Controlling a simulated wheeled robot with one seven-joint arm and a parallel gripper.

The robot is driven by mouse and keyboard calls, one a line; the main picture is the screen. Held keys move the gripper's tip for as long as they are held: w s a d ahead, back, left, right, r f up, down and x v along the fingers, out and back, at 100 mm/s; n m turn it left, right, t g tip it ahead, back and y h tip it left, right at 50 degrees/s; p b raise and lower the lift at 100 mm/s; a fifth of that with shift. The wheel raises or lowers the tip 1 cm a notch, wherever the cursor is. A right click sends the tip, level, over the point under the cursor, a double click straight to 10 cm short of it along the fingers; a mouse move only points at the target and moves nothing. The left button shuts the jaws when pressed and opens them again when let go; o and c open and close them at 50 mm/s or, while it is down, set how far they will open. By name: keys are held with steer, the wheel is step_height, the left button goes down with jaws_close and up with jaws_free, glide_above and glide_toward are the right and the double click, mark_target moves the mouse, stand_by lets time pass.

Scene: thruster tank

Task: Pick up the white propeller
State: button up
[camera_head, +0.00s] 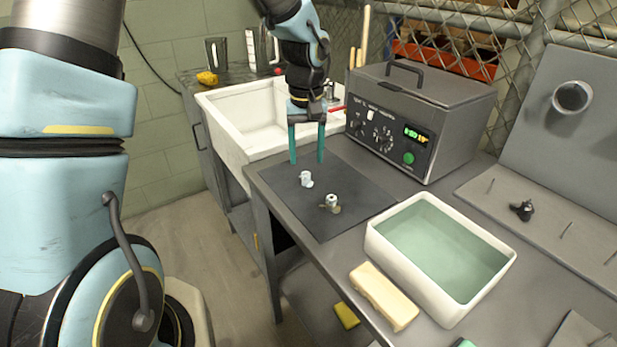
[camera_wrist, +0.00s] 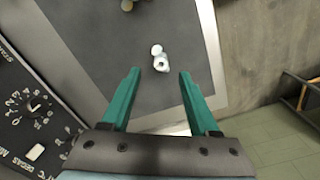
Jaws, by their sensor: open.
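The white propeller (camera_head: 306,179) lies on the dark mat (camera_head: 290,205) on the bench, near the mat's far edge. It also shows in the wrist view (camera_wrist: 160,60), just beyond and between my fingertips. My gripper (camera_head: 307,160) has two green fingers pointing down above the far edge of the mat. In the wrist view my gripper (camera_wrist: 158,72) is open with nothing between its fingers. The fingers are apart from the propeller.
A metallic part with a white top (camera_head: 331,202) lies on the mat nearer the camera. A grey control box (camera_head: 420,120) stands right of my gripper. A white sink (camera_head: 228,128) is behind left. A water-filled white tank (camera_head: 376,240) and cream block (camera_head: 384,296) are front right.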

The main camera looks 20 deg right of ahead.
mark_target(306, 184)
steer(key=shift+a+f+p, duration=0.1)
steer(key=shift+f+p, duration=0.85)
steer(key=shift+f, duration=1.65)
jaws_close()
